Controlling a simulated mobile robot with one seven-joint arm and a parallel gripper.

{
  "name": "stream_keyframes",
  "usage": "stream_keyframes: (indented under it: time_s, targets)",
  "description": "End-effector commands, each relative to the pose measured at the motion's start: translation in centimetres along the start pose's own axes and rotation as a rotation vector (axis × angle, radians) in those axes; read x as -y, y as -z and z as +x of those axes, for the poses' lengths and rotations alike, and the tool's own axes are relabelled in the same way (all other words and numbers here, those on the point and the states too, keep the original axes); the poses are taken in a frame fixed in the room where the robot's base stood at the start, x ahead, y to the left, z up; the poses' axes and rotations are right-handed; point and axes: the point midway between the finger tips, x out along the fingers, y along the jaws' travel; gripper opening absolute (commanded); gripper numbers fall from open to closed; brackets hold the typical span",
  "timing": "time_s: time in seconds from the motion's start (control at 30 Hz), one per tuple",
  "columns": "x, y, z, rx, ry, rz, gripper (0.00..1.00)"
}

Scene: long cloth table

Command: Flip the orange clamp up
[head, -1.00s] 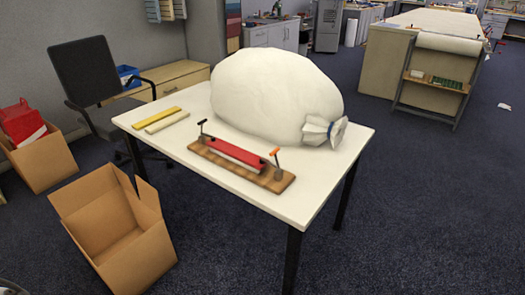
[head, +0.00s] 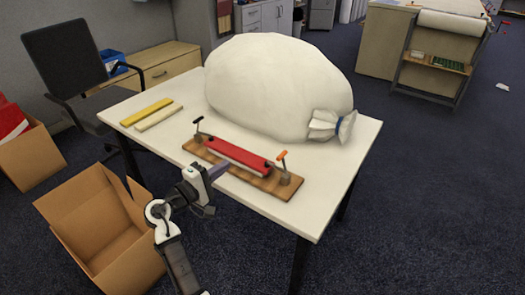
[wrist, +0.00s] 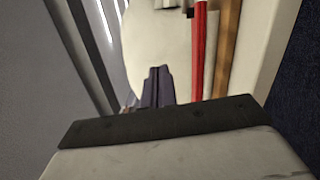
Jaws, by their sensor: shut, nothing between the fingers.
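The orange clamp (head: 281,155) has an orange-tipped lever on a small metal base. It stands at the right end of a wooden board (head: 262,184) on the white table, its lever roughly upright with the tip pointing left. A red bar (head: 236,155) lies along the board, and it also shows in the wrist view (wrist: 199,50). A dark-tipped clamp (head: 198,122) stands at the left end. My gripper (head: 221,169) is shut and empty, beside the board's front edge, left of the orange clamp and apart from it. Its dark fingers show in the wrist view (wrist: 158,86).
A big white sack (head: 280,85) fills the table's back. Yellow and cream strips (head: 147,112) lie at the left. An open cardboard box (head: 95,235) stands on the floor in front, left of my arm. The table's front right corner (head: 310,225) is clear.

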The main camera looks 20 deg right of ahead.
Motion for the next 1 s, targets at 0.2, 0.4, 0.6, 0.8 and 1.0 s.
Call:
stream_keyframes:
  time_s: [0.2,0.4,0.6,0.8,1.0]
  targets:
    - [1.5,-2.6,1.4,0.124,0.008,-0.084,0.00]
    - [1.5,-2.6,1.4,0.123,0.008,-0.083,0.00]
    - [1.4,-2.7,2.0,0.123,0.008,-0.082,0.00]
    - [1.2,-3.1,5.2,0.124,0.008,-0.081,0.00]
    - [1.2,-3.7,9.6,0.124,0.009,-0.081,0.00]
